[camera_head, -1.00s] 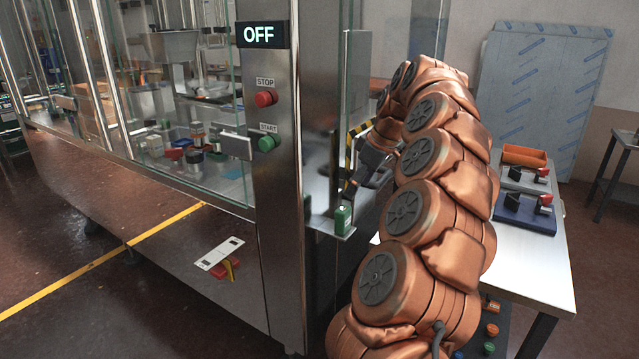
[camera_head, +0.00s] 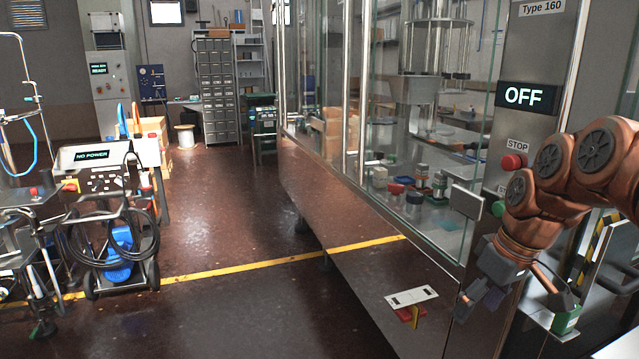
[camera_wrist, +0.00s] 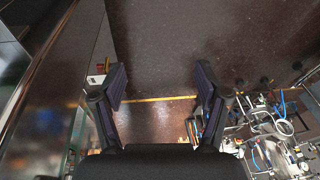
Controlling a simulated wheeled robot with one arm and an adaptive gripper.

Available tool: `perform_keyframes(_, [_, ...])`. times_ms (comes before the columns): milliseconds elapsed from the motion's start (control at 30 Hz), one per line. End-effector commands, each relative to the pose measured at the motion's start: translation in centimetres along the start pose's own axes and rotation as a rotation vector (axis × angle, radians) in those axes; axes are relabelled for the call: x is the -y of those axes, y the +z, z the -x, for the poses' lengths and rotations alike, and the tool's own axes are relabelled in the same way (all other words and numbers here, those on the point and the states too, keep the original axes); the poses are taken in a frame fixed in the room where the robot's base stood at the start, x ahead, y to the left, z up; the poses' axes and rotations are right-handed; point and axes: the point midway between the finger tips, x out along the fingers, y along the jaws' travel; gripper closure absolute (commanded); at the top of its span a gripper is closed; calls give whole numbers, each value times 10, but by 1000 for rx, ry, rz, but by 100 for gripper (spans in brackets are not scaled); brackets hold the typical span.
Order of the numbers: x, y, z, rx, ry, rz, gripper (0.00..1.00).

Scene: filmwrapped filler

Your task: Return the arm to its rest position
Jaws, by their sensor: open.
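My copper-coloured arm (camera_head: 590,165) reaches in from the right edge of the head view and bends downward in front of the machine's control column. My dark gripper (camera_head: 478,303) hangs at its end, pointing down and left, beside the lower front of the machine. In the wrist view my gripper (camera_wrist: 160,85) has its two fingers spread wide, with nothing between them but the floor below. The rest of my arm is outside the head view.
The glass-fronted machine (camera_head: 425,160) stands close by, with an OFF display (camera_head: 525,96) and a red stop button (camera_head: 513,162). A green container (camera_head: 566,315) sits right of my gripper. A cart with cables (camera_head: 100,215) stands left. The floor (camera_head: 230,215) between is clear.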

Motion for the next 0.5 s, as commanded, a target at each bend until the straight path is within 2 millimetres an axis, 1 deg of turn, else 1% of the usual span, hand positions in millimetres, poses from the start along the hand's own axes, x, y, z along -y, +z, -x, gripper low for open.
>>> perform_keyframes(33, [21,6,-4,23,0,-1,26])
perform_keyframes(133, [54,22,-16,69,3,-27,26])
perform_keyframes(200, [76,36,-24,102,8,-49,26])
perform_keyframes(300, [103,60,-36,152,18,-90,26])
perform_keyframes(367, [117,76,-44,179,28,-118,26])
perform_keyframes(500, [144,117,-61,239,57,-198,26])
